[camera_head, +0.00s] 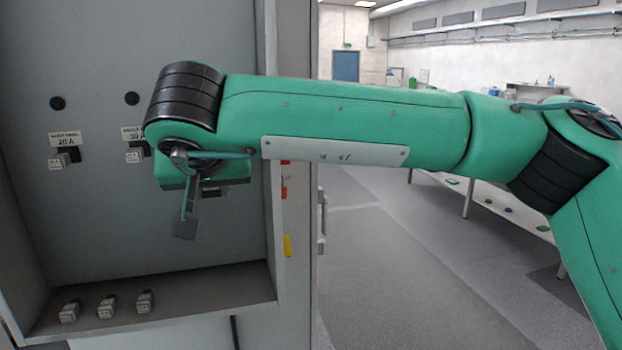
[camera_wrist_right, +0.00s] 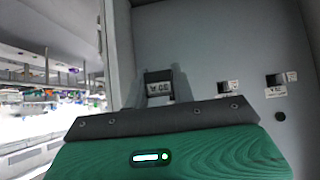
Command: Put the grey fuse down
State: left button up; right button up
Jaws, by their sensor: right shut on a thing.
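My right gripper (camera_head: 187,222) hangs below the green wrist at the left, in front of the cabinet panel and above its ledge. It is shut on the grey fuse, which is mostly hidden in the head view and hard to make out. My left gripper is not in view.
The cabinet panel (camera_head: 70,220) carries grey fuses at the 20 A (camera_head: 59,161) and 30 A (camera_head: 134,155) labels. Three small grey fuses (camera_head: 106,307) stand on the ledge (camera_head: 200,296) below; its right part is bare. The cabinet's side wall is close to my right wrist.

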jog(key=w+d+f+m+h, duration=0.2)
jog(key=w+d+f, duration=0.1)
jog(key=d+f, duration=0.55)
jog(key=w+d+f+m+h, duration=0.1)
jog(key=w+d+f+m, duration=0.3)
jog(key=d, duration=0.8)
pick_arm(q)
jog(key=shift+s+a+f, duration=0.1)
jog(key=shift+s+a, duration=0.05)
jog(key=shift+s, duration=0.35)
pick_arm(e)
jog(key=s+d+f+h, duration=0.1)
jog(key=s+d+f, duration=0.3)
jog(key=d+f, duration=0.2)
jog(key=s+d+f+h, duration=0.1)
jog(key=s+d+f, duration=0.3)
jog(key=d, duration=0.5)
notch_tip(320, 180, down, 3)
jog(key=shift+s+d+r, duration=0.1)
jog(key=shift+s+d, duration=0.05)
jog(key=shift+s, duration=0.25)
